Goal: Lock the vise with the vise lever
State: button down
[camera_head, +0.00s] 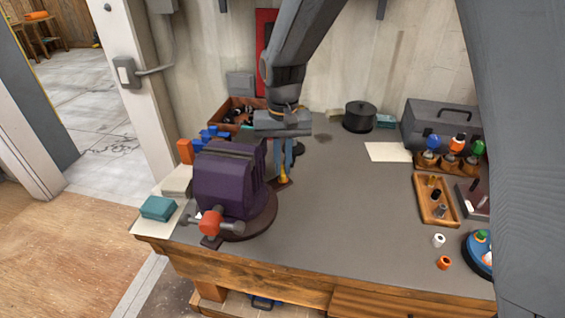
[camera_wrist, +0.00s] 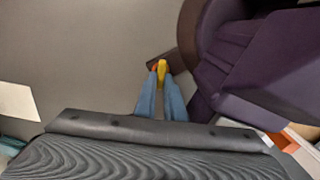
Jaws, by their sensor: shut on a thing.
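The purple vise (camera_head: 225,182) stands on a round base at the left front of the workbench; it also shows at the right of the wrist view (camera_wrist: 245,60). A grey bar with an orange-red hub (camera_head: 211,221) is on its front. A small yellow-handled part, seemingly the vise lever (camera_head: 283,176), stands beside the vise's right rear side, by a dark brown plate. My gripper (camera_head: 284,168) points down there, its blue fingers shut on this yellow part (camera_wrist: 162,70). The lever's lower end and its joint to the base are hard to make out.
Behind the vise are a bin of parts (camera_head: 232,112) and blue blocks (camera_head: 212,134). A black pot (camera_head: 360,117) and a grey toolbox (camera_head: 440,125) stand at the back. A wooden tray (camera_head: 437,200) lies at right. The bench middle is clear.

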aim_at(283, 168)
jog(key=c, duration=1.8)
grip_release()
jog(key=shift+c, duration=0.2)
jog(key=shift+r+b, duration=1.15)
jog(key=shift+r, duration=2.8)
